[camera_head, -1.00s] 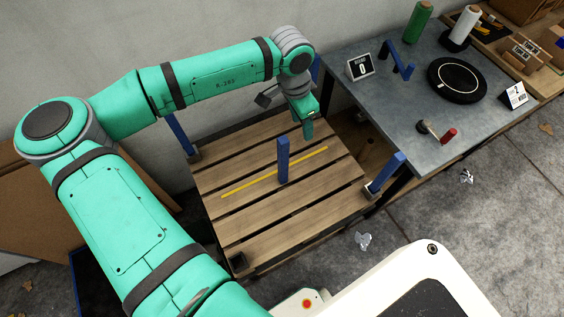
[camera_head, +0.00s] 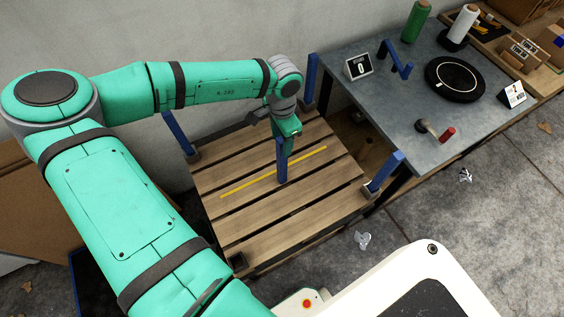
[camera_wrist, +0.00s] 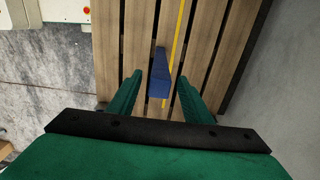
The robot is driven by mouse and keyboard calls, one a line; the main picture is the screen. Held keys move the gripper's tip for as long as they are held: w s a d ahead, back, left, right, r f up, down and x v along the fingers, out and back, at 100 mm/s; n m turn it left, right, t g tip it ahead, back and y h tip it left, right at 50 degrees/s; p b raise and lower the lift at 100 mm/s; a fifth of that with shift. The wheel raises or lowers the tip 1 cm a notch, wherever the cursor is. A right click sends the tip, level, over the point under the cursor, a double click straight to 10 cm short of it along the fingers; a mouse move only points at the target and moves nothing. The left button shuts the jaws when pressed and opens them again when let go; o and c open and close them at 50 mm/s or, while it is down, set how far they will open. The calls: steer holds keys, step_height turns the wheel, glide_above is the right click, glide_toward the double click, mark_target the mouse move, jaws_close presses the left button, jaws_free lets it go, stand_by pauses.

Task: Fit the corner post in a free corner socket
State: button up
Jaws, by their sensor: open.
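The blue corner post (camera_head: 281,172) stands upright near the middle of the wooden pallet (camera_head: 240,205), beside a yellow strip. My gripper (camera_head: 287,146) is open at the upper part of the post. In the wrist view the post (camera_wrist: 159,84) shows between the two spread green fingers, with gaps on both sides; I cannot tell how deep it is between them. The socket at the pallet's near-left corner (camera_head: 237,262) is dark and empty. The other corners hold blue posts: far left (camera_head: 178,133), far right (camera_head: 311,78) and near right (camera_head: 384,172).
A grey worktable (camera_head: 400,120) stands right of the pallet, holding a black disc (camera_head: 458,79), spools, a sign and a red-handled tool. A wall runs behind. Cardboard leans at the left. Crumpled scraps (camera_head: 362,240) lie on the floor.

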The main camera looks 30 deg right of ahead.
steer(key=shift+w+f, duration=0.1)
steer(key=shift+f, duration=1.35)
steer(key=shift+a, duration=0.1)
steer(key=shift+c, duration=0.3)
steer(key=shift+d, duration=0.25)
jaws_close()
steer(key=shift+s, duration=0.2)
